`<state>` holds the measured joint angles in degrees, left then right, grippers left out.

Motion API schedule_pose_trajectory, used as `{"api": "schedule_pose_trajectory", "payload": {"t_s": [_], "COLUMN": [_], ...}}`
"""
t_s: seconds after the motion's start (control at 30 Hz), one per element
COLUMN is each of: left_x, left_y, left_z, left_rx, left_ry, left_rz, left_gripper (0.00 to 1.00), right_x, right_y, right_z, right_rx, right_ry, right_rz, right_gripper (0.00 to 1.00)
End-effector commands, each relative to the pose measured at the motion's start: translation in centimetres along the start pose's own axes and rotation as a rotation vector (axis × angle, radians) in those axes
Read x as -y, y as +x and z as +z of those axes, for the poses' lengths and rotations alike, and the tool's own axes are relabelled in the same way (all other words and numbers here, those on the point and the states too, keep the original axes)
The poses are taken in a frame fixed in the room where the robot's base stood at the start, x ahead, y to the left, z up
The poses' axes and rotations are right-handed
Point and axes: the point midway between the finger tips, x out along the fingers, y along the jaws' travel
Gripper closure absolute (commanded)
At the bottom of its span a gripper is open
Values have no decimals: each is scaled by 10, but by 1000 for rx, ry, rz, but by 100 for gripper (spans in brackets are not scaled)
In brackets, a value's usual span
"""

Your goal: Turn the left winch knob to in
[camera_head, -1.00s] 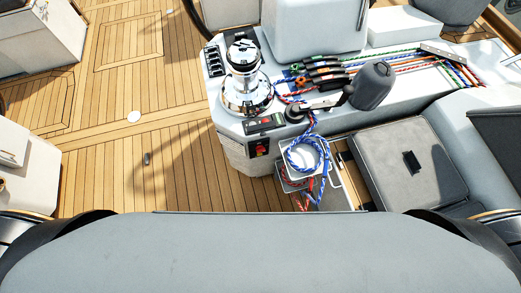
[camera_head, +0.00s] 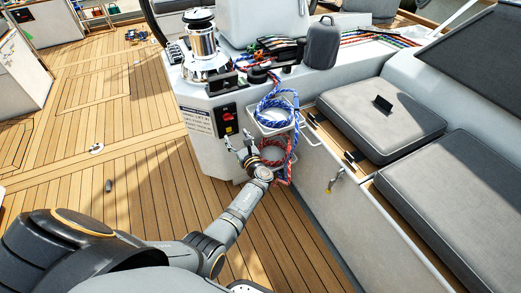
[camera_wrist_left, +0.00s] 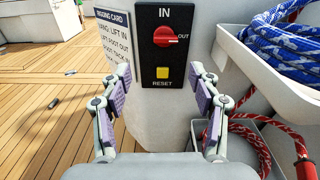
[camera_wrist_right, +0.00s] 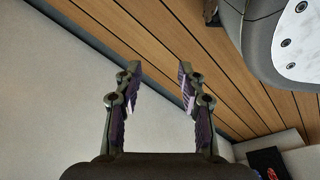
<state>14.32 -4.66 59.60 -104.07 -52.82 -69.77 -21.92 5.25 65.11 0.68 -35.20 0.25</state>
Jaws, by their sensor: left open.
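The red winch knob (camera_wrist_left: 165,37) is on a black panel (camera_wrist_left: 147,73) between the words IN above and OUT to its right. Its pointer faces right, toward OUT. The knob also shows in the head view (camera_head: 228,117), on the white console. My left gripper (camera_head: 238,138) is open and empty in front of and below the knob. In the left wrist view its fingers (camera_wrist_left: 160,72) stand apart below the knob, either side of the yellow RESET button (camera_wrist_left: 162,72). My right gripper (camera_wrist_right: 159,68) is open and empty in its wrist view.
A rigging card (camera_wrist_left: 112,38) is left of the panel. Blue rope (camera_head: 278,100) and red rope (camera_head: 272,155) hang in white bins at its right. A chrome winch (camera_head: 201,45) stands above. Grey cushions (camera_head: 375,115) lie right; open teak deck (camera_head: 110,130) lies left.

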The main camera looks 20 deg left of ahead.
Motion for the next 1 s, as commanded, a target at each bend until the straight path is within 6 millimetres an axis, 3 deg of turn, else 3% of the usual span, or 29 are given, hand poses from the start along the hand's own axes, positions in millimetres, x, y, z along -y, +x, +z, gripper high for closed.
{"api": "schedule_pose_trajectory", "payload": {"t_s": [0.1,0.27,0.4,0.63,0.8,1.0], "left_x": [4,5,4,3,4,4], "left_y": [3,9,35,85,102,107], "left_z": [12,14,14,14,15,16], "left_rx": [47,47,48,46,43,42], "left_ry": [34,36,36,35,33,33], "left_rz": [3,1,3,3,1,1], "left_gripper": [38,38,38,38,38,38], "right_x": [1,1,1,9,13,14], "right_y": [4,2,1,-23,-40,-48], "right_z": [-3,-4,-12,-41,-53,-58], "right_rx": [-4,-3,-7,-2,4,6], "right_ry": [1,0,0,3,4,4], "right_rz": [-1,-1,-1,-16,-25,-28], "right_gripper": [60,60,60,60,60,60]}}
